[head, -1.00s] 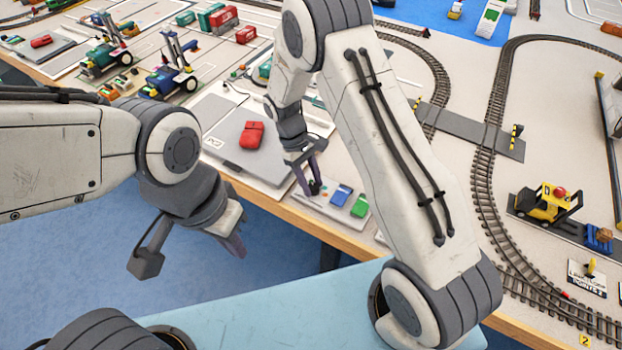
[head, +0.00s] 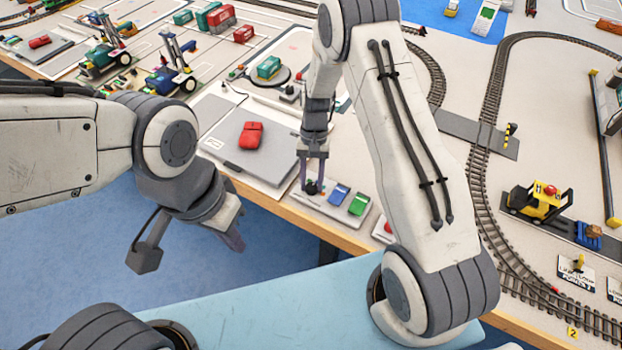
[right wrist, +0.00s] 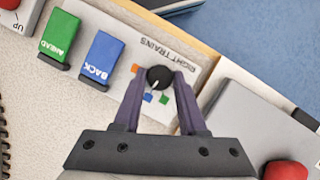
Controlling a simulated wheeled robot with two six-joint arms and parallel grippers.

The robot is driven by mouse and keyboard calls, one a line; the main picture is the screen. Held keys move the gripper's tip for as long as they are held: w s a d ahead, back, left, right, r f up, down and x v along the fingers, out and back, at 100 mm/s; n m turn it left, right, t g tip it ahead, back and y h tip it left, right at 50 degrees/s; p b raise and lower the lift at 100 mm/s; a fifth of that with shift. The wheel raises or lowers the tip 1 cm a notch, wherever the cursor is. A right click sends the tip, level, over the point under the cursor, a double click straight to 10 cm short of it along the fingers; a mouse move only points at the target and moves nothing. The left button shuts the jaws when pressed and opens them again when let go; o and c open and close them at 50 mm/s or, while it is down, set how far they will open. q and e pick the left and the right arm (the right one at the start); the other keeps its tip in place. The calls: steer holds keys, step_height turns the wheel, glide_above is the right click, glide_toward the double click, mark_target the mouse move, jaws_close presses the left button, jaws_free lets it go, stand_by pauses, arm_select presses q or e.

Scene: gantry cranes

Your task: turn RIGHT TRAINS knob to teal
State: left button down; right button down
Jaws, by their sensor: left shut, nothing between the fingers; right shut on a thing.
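The RIGHT TRAINS knob (right wrist: 158,77) is a small black dial with a white pointer on a light panel (right wrist: 112,30). In the right wrist view the pointer points down and slightly left, towards a blue mark (right wrist: 147,98). An orange mark (right wrist: 134,68) is to the left and a green or teal mark (right wrist: 163,99) is below right. My right gripper (right wrist: 158,79) is shut on the knob, one purple finger on each side. In the head view this gripper (head: 313,186) points down at the panel. My left gripper (head: 236,240) is shut and empty, over the blue floor.
The blue BACK button (right wrist: 102,58) and green AHEAD button (right wrist: 60,38) are beside the knob on the panel. A grey plate with a red block (head: 251,135) is to the left. The table edge (head: 270,203) runs close in front of the panel. Train tracks (head: 480,185) lie at right.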

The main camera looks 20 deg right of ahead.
steer(key=m+y, duration=0.1)
steer(key=m, duration=0.2)
steer(key=m+t+y, duration=0.1)
steer(key=m, duration=0.2)
steer(key=shift+s+d+p, duration=0.1)
steer(key=shift+p, duration=0.25)
stand_by(0.4)
steer(key=shift+c, duration=2.3)
jaws_free()
steer(key=v, duration=1)
steer(key=shift+s+r+b, duration=0.15)
steer(key=shift+r+b, duration=0.2)
steer(key=shift+b, duration=0.1)
